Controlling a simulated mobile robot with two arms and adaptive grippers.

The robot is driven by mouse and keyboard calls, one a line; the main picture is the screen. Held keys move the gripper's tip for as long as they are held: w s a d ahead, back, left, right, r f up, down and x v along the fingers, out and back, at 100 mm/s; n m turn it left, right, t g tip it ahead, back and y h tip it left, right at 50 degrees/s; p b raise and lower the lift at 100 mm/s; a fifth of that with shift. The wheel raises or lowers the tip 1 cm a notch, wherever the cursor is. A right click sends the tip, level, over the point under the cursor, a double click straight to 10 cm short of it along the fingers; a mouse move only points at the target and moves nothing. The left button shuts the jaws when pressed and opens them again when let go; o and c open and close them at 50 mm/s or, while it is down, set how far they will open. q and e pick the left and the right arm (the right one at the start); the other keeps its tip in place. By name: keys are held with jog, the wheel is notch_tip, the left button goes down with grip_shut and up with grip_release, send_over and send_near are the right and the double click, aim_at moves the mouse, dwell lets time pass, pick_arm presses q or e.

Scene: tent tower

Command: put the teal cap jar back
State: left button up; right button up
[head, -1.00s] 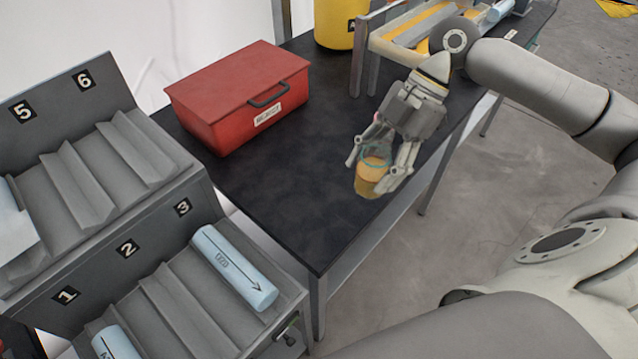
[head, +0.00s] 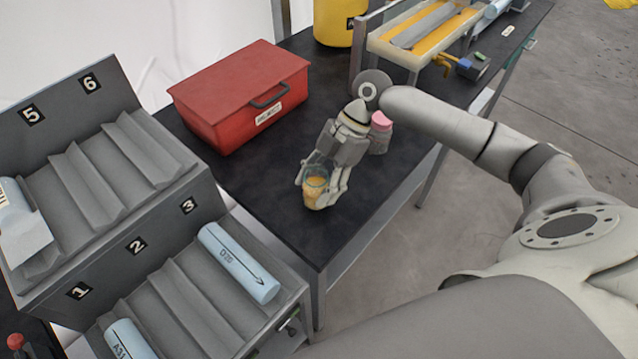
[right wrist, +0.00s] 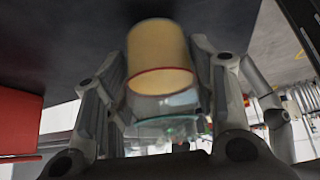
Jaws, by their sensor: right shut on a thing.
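The teal cap jar (head: 314,191) has orange-yellow contents and a teal ring near its top. My right gripper (head: 325,187) is shut on it over the black table (head: 262,200). In the right wrist view the jar (right wrist: 160,62) sits between both fingers, with its teal cap (right wrist: 165,123) toward the palm. I cannot tell whether its base touches the table. A pink-capped jar (head: 380,133) stands on the table just behind and right of my right gripper, partly hidden by it. My left gripper is not in view.
A red box (head: 235,92) stands at the table's back left, and a yellow drum (head: 334,22) stands behind. A grey numbered rack (head: 150,262) with pale blue cylinders is at left. The table's front left part is clear.

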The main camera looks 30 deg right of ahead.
jog(key=shift+f, duration=0.65)
jog(key=shift+f, duration=0.1)
jog(key=o, duration=1.2)
jog(key=shift+r, duration=0.2)
jog(key=shift+d+r, duration=0.25)
jog(key=shift+d, duration=0.05)
jog(key=s+b+v, duration=0.1)
jog(key=b+v, duration=0.1)
jog(key=v, duration=0.9)
jog(key=shift+w+r, duration=0.15)
jog(key=shift+w, duration=0.3)
